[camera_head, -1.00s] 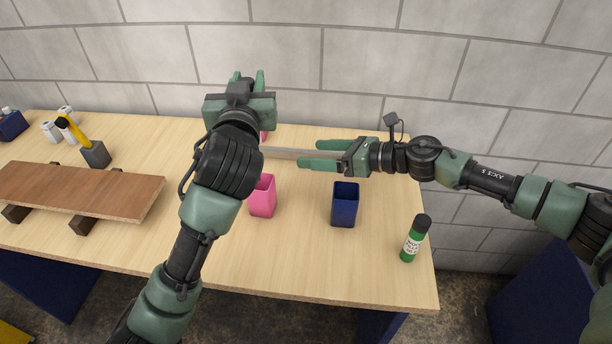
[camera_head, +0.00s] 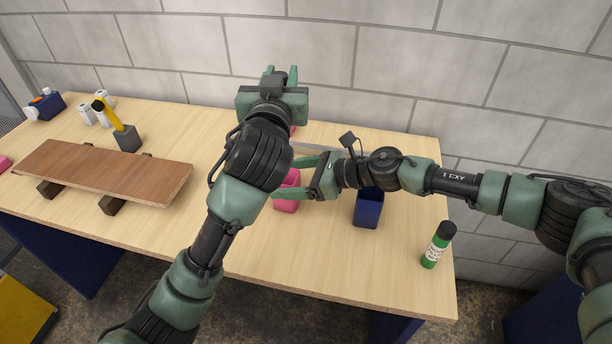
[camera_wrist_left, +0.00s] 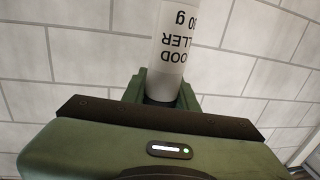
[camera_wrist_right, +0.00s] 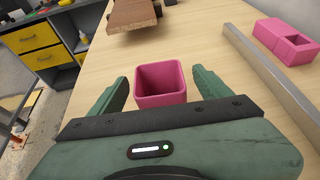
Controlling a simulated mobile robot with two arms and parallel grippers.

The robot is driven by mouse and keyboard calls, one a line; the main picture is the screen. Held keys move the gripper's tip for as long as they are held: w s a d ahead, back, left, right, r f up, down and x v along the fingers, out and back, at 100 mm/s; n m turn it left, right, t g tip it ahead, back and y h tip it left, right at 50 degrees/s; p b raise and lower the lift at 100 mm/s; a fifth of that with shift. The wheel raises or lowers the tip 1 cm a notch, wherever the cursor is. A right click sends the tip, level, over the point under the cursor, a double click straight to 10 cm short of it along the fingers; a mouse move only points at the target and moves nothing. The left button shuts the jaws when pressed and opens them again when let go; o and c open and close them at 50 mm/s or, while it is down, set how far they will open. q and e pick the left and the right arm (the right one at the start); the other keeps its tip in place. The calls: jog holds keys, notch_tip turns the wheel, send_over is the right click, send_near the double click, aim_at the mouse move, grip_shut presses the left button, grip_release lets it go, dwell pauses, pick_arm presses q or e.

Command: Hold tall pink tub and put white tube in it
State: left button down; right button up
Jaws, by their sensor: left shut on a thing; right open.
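The tall pink tub (camera_head: 287,200) stands upright and open-topped on the table, partly hidden by my right gripper (camera_head: 290,176) in the head view. In the right wrist view my open right fingers lie on either side of the pink tub (camera_wrist_right: 162,83), with gaps showing. My left gripper (camera_head: 280,73) is raised behind the tub's place, towards the wall. In the left wrist view it is shut on the white tube (camera_wrist_left: 174,45), which has black lettering and a dark lower end. The tube is hidden in the head view.
A blue tub (camera_head: 367,210) stands right of the pink one, partly behind my right arm. A green glue stick (camera_head: 436,247) is near the right edge. A metal bar (camera_wrist_right: 270,75) and a low pink holder (camera_wrist_right: 284,40) lie farther back. A brown board (camera_head: 105,172) rests on blocks at left.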

jog(key=shift+w+a+f, duration=0.2)
jog(key=shift+a+f, duration=0.05)
jog(key=shift+a, duration=0.3)
jog(key=c, duration=1.4)
pick_arm(q)
jog(key=shift+f, duration=6.45)
pick_arm(e)
jog(key=shift+c, duration=0.2)
pick_arm(q)
jog(key=c, duration=1)
grip_release()
